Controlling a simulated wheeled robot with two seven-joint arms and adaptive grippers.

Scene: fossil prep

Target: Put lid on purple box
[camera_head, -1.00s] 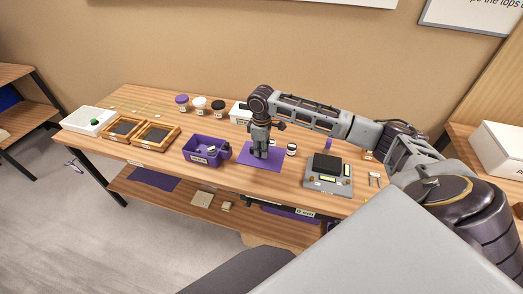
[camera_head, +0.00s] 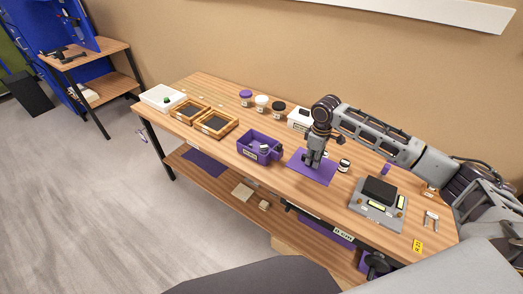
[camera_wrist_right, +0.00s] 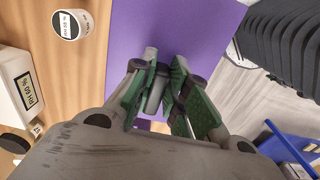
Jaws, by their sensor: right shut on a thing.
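The open purple box (camera_head: 247,155) stands on the workbench with a few small pale and dark things in it. My right gripper (camera_head: 313,165) points down over this panel, to the right of the box. In the right wrist view the panel (camera_wrist_right: 200,25) fills the space beyond my fingers (camera_wrist_right: 165,85). The fingers are shut on a small grey piece, mostly hidden between them. My left gripper is out of view.
Jars with purple (camera_head: 246,94), white (camera_head: 262,99) and black (camera_head: 279,106) lids stand behind the box. Two wooden-framed trays (camera_head: 216,124) and a white tray (camera_head: 162,97) are at left. A small jar (camera_head: 344,165) and a scale (camera_head: 378,203) stand right of the panel.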

